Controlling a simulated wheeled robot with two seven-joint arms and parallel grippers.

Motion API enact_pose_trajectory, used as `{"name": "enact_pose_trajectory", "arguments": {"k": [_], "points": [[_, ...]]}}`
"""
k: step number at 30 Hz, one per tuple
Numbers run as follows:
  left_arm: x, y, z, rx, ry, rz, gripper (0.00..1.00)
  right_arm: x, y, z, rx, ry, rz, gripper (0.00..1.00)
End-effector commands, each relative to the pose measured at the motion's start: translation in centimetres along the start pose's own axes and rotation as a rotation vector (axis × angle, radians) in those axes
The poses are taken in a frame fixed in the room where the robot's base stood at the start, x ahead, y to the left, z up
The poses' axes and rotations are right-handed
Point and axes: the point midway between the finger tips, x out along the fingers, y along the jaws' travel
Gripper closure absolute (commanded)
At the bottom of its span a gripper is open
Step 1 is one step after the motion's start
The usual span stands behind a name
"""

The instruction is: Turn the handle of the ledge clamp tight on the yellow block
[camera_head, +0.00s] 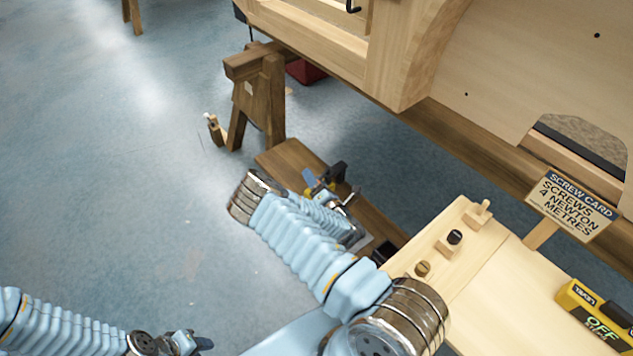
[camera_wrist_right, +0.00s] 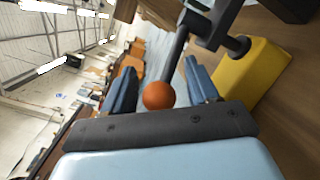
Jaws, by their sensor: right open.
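The yellow block (camera_wrist_right: 252,75) is at the right of the wrist view, with the dark grey clamp (camera_wrist_right: 212,28) against it. The clamp's handle is a dark rod with an orange ball (camera_wrist_right: 158,95) on its end. My right gripper (camera_wrist_right: 163,82) is open, its two blue fingers on either side of the ball and rod; whether they touch is not clear. In the head view my right gripper (camera_head: 323,190) is low over the wooden ledge, partly hiding the clamp and block. My left gripper (camera_head: 193,343) is at the lower left edge, away from the clamp; its jaws are unclear.
The wooden ledge (camera_head: 284,157) runs beside a trestle (camera_head: 262,95). A pale workbench (camera_head: 480,265) with small pegs stands at the right, with a screw card (camera_head: 570,208) and a yellow device (camera_head: 597,315) reading OFF. The large wooden bodyframe (camera_head: 405,55) overhangs behind. Floor at left is clear.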

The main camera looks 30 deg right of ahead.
Motion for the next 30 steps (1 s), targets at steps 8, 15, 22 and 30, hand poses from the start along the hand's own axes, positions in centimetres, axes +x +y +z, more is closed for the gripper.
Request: {"name": "enact_pose_trajectory", "arguments": {"k": [8,15,22,30], "points": [[0.0,0.0,0.0,0.000,0.000,0.000,0.65,-3.4,-0.1,-0.1,0.001,0.001,-0.005,0.41],[-0.5,0.2,0.0,0.000,0.000,0.000,0.65,-9.3,-0.1,-0.3,-0.006,0.009,-0.008,0.41],[-0.9,0.4,0.0,0.001,-0.001,0.001,0.65,-12.0,-0.1,0.0,-0.005,0.004,-0.004,0.41],[-1.0,0.4,0.0,0.002,-0.001,0.001,0.65,-13.8,-0.1,0.1,-0.001,-0.001,-0.001,0.41]]}}
